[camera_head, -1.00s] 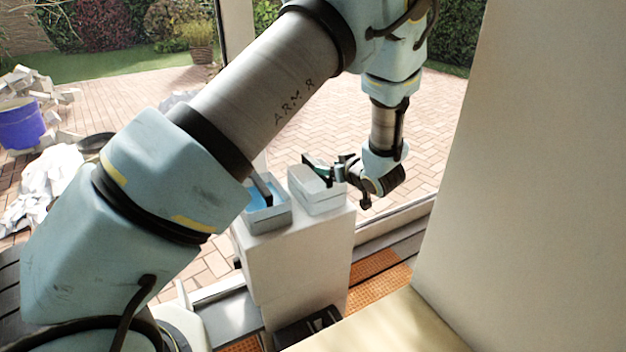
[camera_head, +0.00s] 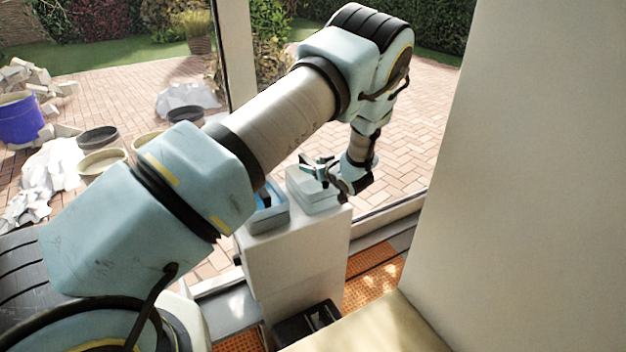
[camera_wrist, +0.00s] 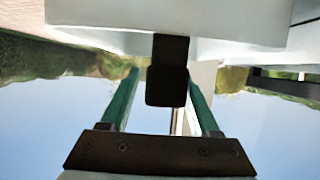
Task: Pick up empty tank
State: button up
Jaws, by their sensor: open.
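Two box-shaped tanks stand side by side on a white pedestal (camera_head: 292,246). The left tank (camera_head: 268,219) shows blue inside and a black handle, partly behind my arm. The right tank (camera_head: 314,203) is pale grey; its inside is hard to see. My gripper (camera_head: 318,168) is over the top of the right tank, with green fingers apart. In the wrist view, my gripper (camera_wrist: 162,80) has its open fingers on either side of a black handle (camera_wrist: 168,85) that joins a pale tank (camera_wrist: 220,38). I cannot tell whether the fingers touch it.
A large pale wall panel (camera_head: 520,180) rises at the right. A dark case (camera_head: 307,322) lies low beside the pedestal. A window post (camera_head: 236,55) stands behind my arm. Outside are a blue bucket (camera_head: 20,118) and rubble on paving.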

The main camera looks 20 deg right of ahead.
jog(key=shift+w+f, duration=0.15)
grip_shut()
dwell(0.4)
dwell(1.0)
